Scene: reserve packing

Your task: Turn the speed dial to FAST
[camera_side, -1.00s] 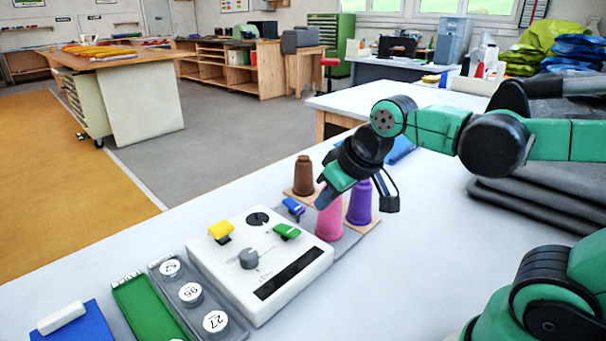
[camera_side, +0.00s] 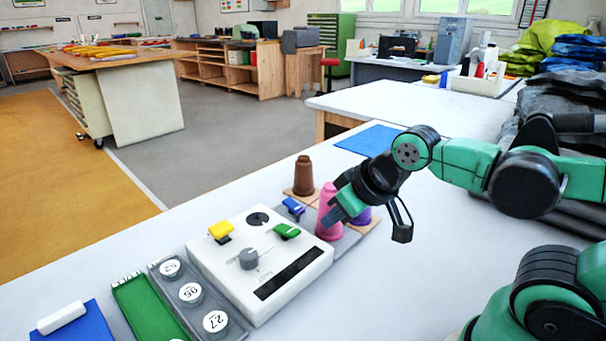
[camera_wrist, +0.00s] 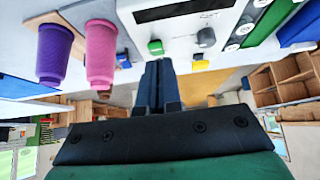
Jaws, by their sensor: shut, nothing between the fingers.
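The white control box (camera_side: 213,262) lies on the table in the side view. A grey round dial (camera_side: 249,258) with a thin line beside it sits on its top; its lettering is too small to read. The dial also shows in the wrist view (camera_wrist: 206,37), to the right of my fingertips. Yellow (camera_side: 221,230) and green (camera_side: 287,230) switches and a dark disc (camera_side: 258,218) are also on the box. My gripper (camera_side: 340,212) is shut and empty, to the right of the box, in front of the pink spool. It is apart from the dial.
A pink spool (camera_side: 328,202), a purple spool (camera_wrist: 54,54) and a brown spool (camera_side: 304,176) stand beside the box. A blue clip-like piece (camera_side: 293,208) is near its back corner. Numbered round weights in a grey tray (camera_side: 232,333) and a green tray (camera_side: 146,312) lie left.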

